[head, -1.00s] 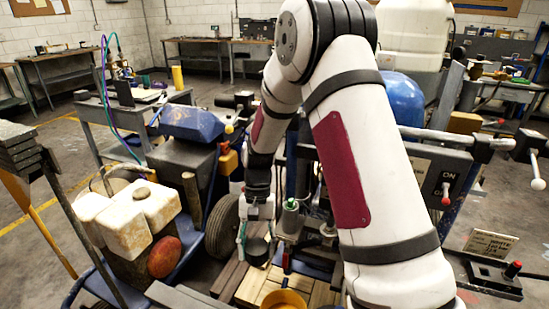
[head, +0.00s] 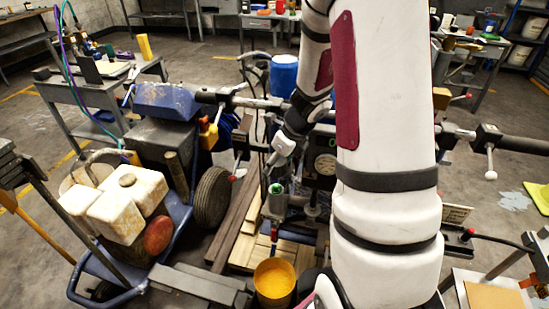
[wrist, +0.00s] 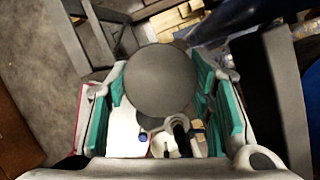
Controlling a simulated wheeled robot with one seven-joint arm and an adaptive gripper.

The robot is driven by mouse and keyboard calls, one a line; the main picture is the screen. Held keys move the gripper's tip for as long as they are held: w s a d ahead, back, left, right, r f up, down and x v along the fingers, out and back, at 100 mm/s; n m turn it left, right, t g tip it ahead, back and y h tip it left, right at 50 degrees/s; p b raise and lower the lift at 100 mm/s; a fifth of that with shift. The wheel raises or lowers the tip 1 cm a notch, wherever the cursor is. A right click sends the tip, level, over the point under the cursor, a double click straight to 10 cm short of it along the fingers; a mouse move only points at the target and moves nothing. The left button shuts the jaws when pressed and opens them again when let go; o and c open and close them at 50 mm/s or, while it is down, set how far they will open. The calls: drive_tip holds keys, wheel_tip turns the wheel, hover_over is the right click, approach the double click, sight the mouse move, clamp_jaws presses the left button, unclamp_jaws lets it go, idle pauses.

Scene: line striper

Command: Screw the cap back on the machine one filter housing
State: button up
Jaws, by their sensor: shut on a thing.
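In the wrist view my gripper (wrist: 161,88) has its teal-padded fingers on either side of a round dark grey cap (wrist: 160,72), shut on it. The cap covers much of what lies beneath it. In the head view my gripper (head: 280,154) is small, at the end of the arm near the middle of the picture. A grey cylindrical housing with a green top (head: 276,203) stands just below it there; I cannot tell whether it is the machine one filter housing. The cap is too small to make out clearly in the head view.
A yellow-filled bucket (head: 274,282) stands in front, near wooden planks (head: 247,238). A striping cart with white jugs (head: 130,200) and a wheel (head: 212,198) is at left. A round gauge (head: 325,164) and dark handlebars (head: 245,102) are close to my gripper. My arm hides much of the right side.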

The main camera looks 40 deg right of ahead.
drive_tip(key=b, duration=0.5)
hover_over(276, 185)
drive_tip(key=shift+f, duration=2.3)
drive_tip(key=shift+s+f+b, duration=0.1)
drive_tip(key=shift+f+b, duration=2.25)
drive_tip(key=shift+b, duration=0.3)
idle(0.9)
drive_tip(key=o, duration=1.1)
drive_tip(key=shift+c, duration=0.5)
